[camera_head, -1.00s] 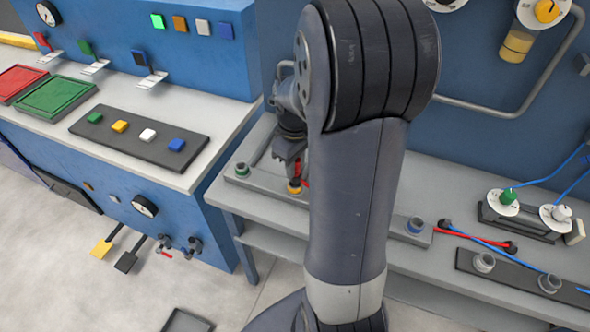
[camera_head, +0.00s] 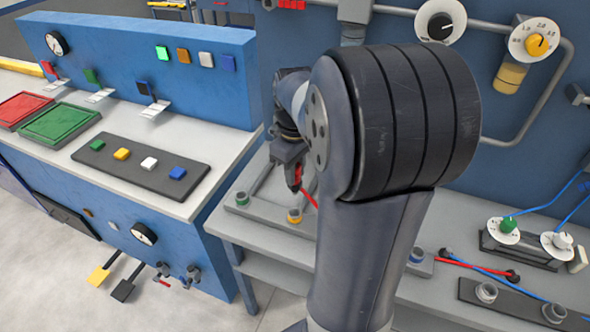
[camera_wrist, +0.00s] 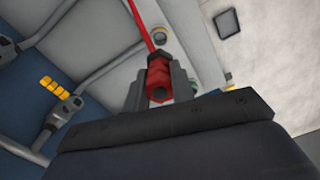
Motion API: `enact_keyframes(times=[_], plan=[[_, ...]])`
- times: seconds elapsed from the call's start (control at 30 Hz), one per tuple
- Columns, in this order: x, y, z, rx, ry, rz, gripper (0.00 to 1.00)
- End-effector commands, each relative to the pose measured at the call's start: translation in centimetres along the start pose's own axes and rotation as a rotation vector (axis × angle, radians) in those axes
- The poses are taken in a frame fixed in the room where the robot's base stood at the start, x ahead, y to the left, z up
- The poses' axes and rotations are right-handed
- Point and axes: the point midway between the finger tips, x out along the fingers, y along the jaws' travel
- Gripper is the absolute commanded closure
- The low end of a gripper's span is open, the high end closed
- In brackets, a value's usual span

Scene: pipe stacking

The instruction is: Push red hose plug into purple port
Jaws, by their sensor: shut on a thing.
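My gripper (camera_head: 293,176) is shut on the red hose plug (camera_wrist: 158,84), which sits between its grey fingers in the wrist view. The red hose (camera_wrist: 141,22) runs from the plug toward the top of the wrist view. In the head view the red hose (camera_head: 309,199) trails down to the right, behind my arm. The plug is above the yellow-ringed port (camera_head: 295,216) and apart from it. I see no purple port; my arm hides the middle of the port rail.
The rail on the right bench also carries a green port (camera_head: 242,199) and a blue port (camera_head: 417,255). Another strip with grey ports (camera_head: 487,292) lies at the right. Pipes (camera_head: 560,75) run along the blue wall.

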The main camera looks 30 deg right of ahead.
Motion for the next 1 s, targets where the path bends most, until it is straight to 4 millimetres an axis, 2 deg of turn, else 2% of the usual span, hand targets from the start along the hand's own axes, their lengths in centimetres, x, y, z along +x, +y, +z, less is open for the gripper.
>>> enact_keyframes(times=[0.1, 0.8, 1.0], plan=[[-1.4, 0.0, 0.0, 0.000, 0.001, 0.001, 1.00], [-7.0, 0.0, 0.0, 0.000, 0.001, 0.001, 1.00], [-7.6, 0.0, 0.0, 0.000, 0.001, 0.001, 1.00]])
